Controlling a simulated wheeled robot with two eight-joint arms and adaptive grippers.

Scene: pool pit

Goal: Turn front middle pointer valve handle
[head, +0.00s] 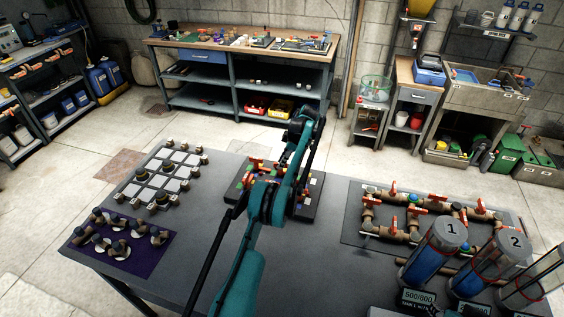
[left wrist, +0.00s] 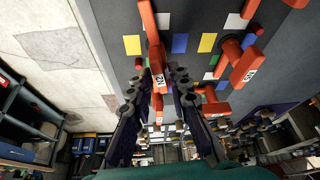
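The dark valve board (head: 312,205) lies on the grey table, partly hidden by my left arm. Red pointer handles (head: 255,166) stand on it. In the left wrist view, a red handle with a white "N2" label (left wrist: 158,82) lies between the two dark fingers of my left gripper (left wrist: 162,74). The fingers are apart, one on each side of it; I cannot tell whether either touches. A second red handle with a white label (left wrist: 238,68) stands to the right. In the head view my arm hides the left fingertips. My right gripper is not in view.
On the table, a board with white squares (head: 163,184) and a purple mat with fittings (head: 122,246) lie at left. A brown pipe assembly (head: 425,222) and numbered blue cylinders (head: 432,256) stand at right. Bare table (head: 300,270) lies in front.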

